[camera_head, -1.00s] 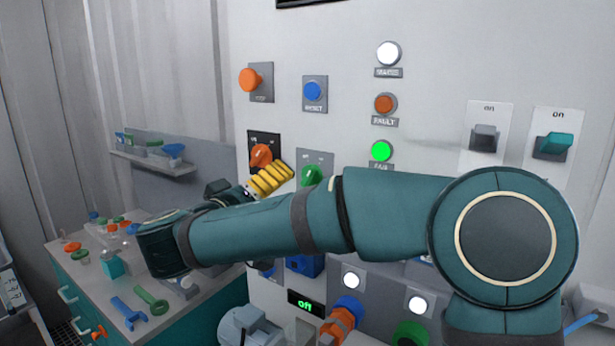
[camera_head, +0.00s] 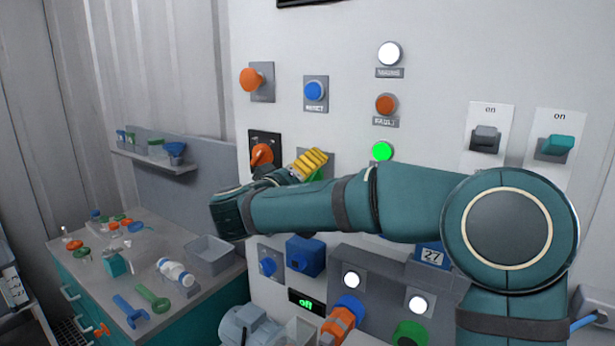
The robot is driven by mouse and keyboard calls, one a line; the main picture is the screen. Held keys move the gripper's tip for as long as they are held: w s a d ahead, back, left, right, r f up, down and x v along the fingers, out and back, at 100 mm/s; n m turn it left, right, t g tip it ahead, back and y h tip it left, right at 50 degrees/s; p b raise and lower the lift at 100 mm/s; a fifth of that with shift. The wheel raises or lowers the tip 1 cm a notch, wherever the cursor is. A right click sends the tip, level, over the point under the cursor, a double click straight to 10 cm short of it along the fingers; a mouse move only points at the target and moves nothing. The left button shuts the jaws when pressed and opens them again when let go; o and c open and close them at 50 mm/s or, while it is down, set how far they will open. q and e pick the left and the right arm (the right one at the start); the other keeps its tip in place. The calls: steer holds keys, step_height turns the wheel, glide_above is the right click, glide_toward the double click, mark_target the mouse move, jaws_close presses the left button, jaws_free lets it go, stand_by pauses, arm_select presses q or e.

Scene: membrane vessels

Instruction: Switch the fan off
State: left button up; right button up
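My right gripper (camera_head: 308,165), with yellow fingers, is at the wall panel and partly covers the green rotary knob. Only slivers of that knob's grey plate (camera_head: 325,158) show, so its setting is hidden. Whether the fingers touch the knob or are closed cannot be told. An orange rotary knob (camera_head: 261,155) on a black plate is just left of the fingers. A green lamp (camera_head: 382,152) is lit to the right, with its label hidden by my arm. No switch label readable now says fan. My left gripper is not in view.
Two rocker switches (camera_head: 485,139) (camera_head: 554,147) marked on are at the right. A bench (camera_head: 215,285) with tools stands at the left.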

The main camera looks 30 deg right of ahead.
steer(key=c, duration=1.1)
steer(key=shift+c, duration=0.2)
steer(key=shift+n, duration=0.3)
steer(key=n, duration=0.2)
steer(key=shift+a+n, duration=0.1)
steer(key=shift+n, duration=0.3)
steer(key=n+p, duration=0.1)
steer(key=n, duration=0.1)
steer(key=shift+n, duration=0.3)
steer(key=n+p, duration=0.1)
steer(key=n, duration=0.2)
steer(key=shift+p, duration=0.35)
steer(key=shift+f+n+p, duration=0.1)
steer(key=shift+n+p, duration=0.55)
steer(key=shift+n, duration=0.75)
steer(key=shift+f, duration=0.1)
